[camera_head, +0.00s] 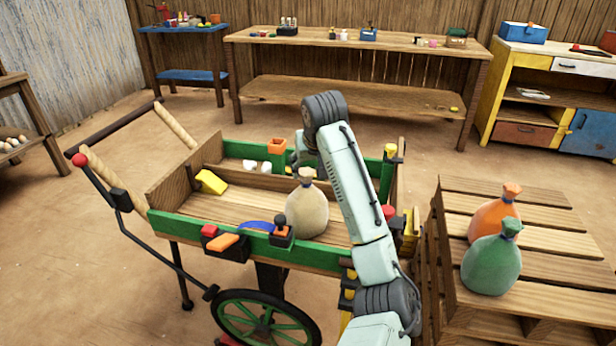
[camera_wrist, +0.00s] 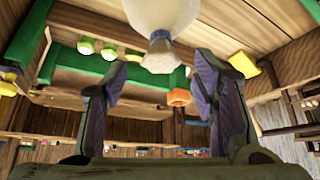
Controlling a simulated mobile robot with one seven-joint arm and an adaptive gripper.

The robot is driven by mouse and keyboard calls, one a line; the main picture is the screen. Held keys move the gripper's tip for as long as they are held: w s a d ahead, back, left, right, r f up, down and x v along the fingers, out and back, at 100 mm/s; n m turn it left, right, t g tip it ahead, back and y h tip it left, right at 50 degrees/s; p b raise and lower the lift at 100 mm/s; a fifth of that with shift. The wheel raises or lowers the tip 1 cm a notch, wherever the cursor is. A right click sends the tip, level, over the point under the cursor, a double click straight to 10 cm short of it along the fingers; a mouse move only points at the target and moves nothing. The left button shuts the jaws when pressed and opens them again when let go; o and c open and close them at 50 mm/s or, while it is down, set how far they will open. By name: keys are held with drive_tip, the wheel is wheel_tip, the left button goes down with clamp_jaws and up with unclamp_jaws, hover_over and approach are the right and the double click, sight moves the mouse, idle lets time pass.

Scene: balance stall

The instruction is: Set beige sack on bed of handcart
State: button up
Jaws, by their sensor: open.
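The beige sack (camera_head: 307,211) is upright in the bed of the handcart (camera_head: 200,205), near the green front rail, and looks to rest on the boards; its very bottom is hard to make out. Its tied neck points up. My gripper (camera_head: 303,158) is at the neck in the head view, mostly hidden by my arm. In the wrist view my gripper (camera_wrist: 160,66) has its two fingers spread wide, apart from the sack. The sack's pale body and gathered neck (camera_wrist: 161,52) show between and beyond the fingertips.
A yellow block (camera_head: 211,181) lies in the bed, with small blocks along the rails. An orange sack (camera_head: 494,213) and a green sack (camera_head: 491,265) stand on a pallet stack (camera_head: 545,240) at right. A long workbench (camera_head: 350,40) is at the back.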

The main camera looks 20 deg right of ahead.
drive_tip(key=shift+v, duration=1.55)
